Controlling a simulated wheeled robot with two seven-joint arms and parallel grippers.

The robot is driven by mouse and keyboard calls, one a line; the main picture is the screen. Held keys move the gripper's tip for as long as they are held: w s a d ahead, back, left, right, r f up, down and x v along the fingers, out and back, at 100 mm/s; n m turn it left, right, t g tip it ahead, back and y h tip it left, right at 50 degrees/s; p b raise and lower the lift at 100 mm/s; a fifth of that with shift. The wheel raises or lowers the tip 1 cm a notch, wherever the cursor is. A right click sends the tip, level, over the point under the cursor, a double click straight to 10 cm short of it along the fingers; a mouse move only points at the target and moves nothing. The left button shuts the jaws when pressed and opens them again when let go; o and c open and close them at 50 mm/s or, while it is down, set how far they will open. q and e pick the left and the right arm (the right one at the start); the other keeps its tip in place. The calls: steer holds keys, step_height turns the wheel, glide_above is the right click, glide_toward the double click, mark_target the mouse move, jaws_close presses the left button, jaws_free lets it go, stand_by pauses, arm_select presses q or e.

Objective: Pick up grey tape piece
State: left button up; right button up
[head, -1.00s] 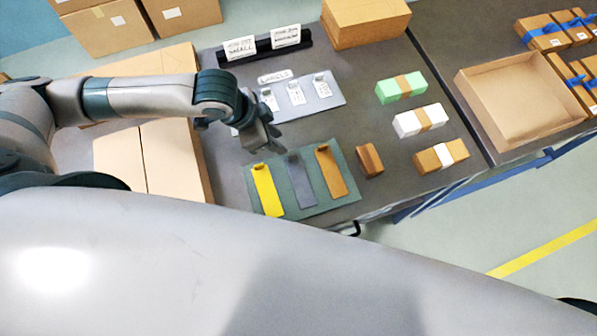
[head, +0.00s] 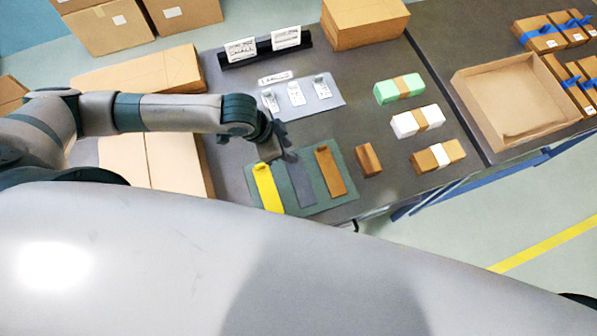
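The grey tape piece (head: 301,188) lies on the dark green mat (head: 318,207), between a yellow piece (head: 266,188) and a brown piece (head: 331,174). Its upper end is partly hidden by my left gripper (head: 279,157). This gripper points down over the top edge of the mat, close to the upper ends of the grey and yellow pieces. Its two fingers look apart, with nothing visible between them. I cannot tell whether it touches the grey piece. My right gripper is not in view.
A small brown block (head: 368,160) stands right of the mat. Green (head: 387,93), white (head: 404,125) and brown (head: 425,162) banded boxes lie further right. A label sheet (head: 322,107) lies behind the gripper. An open cardboard tray (head: 470,92) is at the right.

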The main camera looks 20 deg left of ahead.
arm_select(q)
steer(key=shift+p+x, duration=0.4)
steer(key=shift+x, duration=1.2)
steer(key=shift+s, duration=0.1)
jaws_close()
